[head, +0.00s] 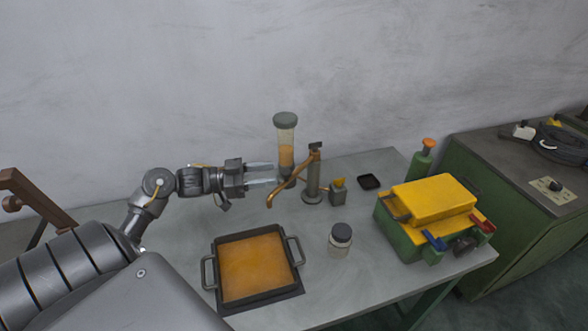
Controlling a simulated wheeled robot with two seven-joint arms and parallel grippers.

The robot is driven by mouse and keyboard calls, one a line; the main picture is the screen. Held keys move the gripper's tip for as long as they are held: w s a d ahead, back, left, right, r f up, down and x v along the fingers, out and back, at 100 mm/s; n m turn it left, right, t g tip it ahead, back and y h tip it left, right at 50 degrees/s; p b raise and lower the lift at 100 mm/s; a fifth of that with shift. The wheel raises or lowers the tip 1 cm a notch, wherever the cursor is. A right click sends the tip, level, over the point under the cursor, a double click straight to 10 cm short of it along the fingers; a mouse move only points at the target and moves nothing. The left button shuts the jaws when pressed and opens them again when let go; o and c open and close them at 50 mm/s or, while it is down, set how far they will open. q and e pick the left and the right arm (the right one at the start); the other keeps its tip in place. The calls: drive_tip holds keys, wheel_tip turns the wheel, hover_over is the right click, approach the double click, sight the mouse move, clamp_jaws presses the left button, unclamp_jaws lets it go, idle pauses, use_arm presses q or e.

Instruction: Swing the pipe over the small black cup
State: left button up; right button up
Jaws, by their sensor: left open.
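The copper-coloured pipe (285,188) comes off the top of a grey post (312,182) and slopes down to the front left. Its bent outlet end hangs over bare table behind the tray. A small black square cup (369,181) sits on the table to the right of the post, apart from the pipe. My left gripper (275,174) is open, level, and points right. Its fingertips are just left of the pipe's sloping part, with nothing between them; whether they touch the pipe I cannot tell. My right gripper is out of view.
A dark two-handled tray of orange liquid (255,266) is in front. A tall container of orange liquid (286,146) stands behind the pipe.

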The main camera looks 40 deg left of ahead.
sight(287, 171)
use_arm(q)
drive_tip(key=p+x, duration=0.1)
drive_tip(key=x, duration=0.5)
drive_tip(key=shift+r+p, duration=0.15)
drive_tip(key=shift+p, duration=0.25)
drive_tip(key=shift+x, duration=0.8)
clamp_jaws()
